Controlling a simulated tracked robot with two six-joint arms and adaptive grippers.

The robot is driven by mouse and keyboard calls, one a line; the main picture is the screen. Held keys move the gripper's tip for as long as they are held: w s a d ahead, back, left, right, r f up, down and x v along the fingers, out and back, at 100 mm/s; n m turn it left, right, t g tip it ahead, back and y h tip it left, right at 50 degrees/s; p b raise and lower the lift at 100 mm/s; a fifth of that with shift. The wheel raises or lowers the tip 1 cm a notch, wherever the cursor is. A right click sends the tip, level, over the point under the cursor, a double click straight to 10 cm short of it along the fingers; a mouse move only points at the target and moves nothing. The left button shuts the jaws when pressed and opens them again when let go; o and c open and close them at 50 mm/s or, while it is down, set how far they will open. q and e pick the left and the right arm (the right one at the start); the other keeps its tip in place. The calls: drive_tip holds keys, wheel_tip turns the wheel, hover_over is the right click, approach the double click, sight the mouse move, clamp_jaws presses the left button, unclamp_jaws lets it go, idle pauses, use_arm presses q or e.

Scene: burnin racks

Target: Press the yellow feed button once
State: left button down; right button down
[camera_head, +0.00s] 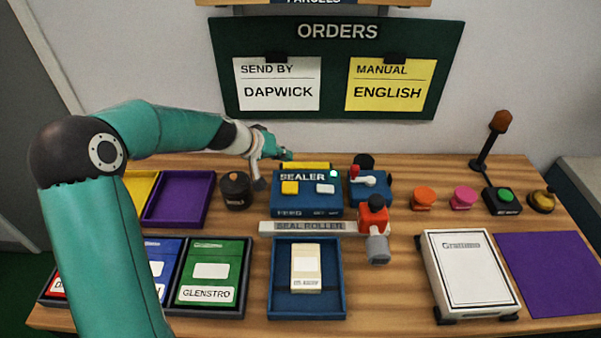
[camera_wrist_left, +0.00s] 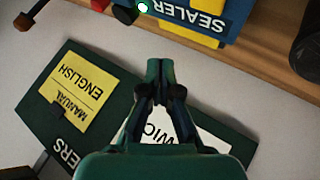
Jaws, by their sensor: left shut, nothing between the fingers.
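The sealer (camera_head: 307,208) is a blue machine on the bench. The yellow feed button (camera_head: 290,188) is on its top left, beside a white button (camera_head: 325,188). My left gripper (camera_head: 287,155) is shut and empty, behind the sealer near its yellow back bar (camera_head: 305,165) and apart from the feed button. In the left wrist view the shut fingertips (camera_wrist_left: 160,65) point toward the sealer (camera_wrist_left: 238,12), which appears upside down at the top, with the yellow bar (camera_wrist_left: 185,35) just beyond the tips. My right gripper is not in view.
The orders board (camera_head: 335,65) is on the wall behind my gripper. A dark round pot (camera_head: 235,190) stands left of the sealer. A blue unit with a red lever (camera_head: 371,190) stands right of it. A blue tray (camera_head: 334,285) with a cream packet lies in front.

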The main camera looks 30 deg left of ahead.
use_arm(q)
drive_tip(key=shift+w+d+r, duration=0.1)
drive_tip(key=shift+w+d, duration=0.2)
drive_tip(key=shift+w, duration=0.2)
drive_tip(key=shift+s+a, duration=0.1)
drive_tip(key=b, duration=0.7)
approach(297, 182)
drive_tip(key=x, duration=0.4)
drive_tip(key=shift+w+r, duration=0.1)
drive_tip(key=shift+w, duration=0.55)
drive_tip(key=shift+f, duration=0.3)
drive_tip(key=shift+b, duration=0.35)
drive_tip(key=shift+s+f+b, duration=0.15)
drive_tip(key=shift+f+b, duration=0.2)
drive_tip(key=shift+b, duration=0.2)
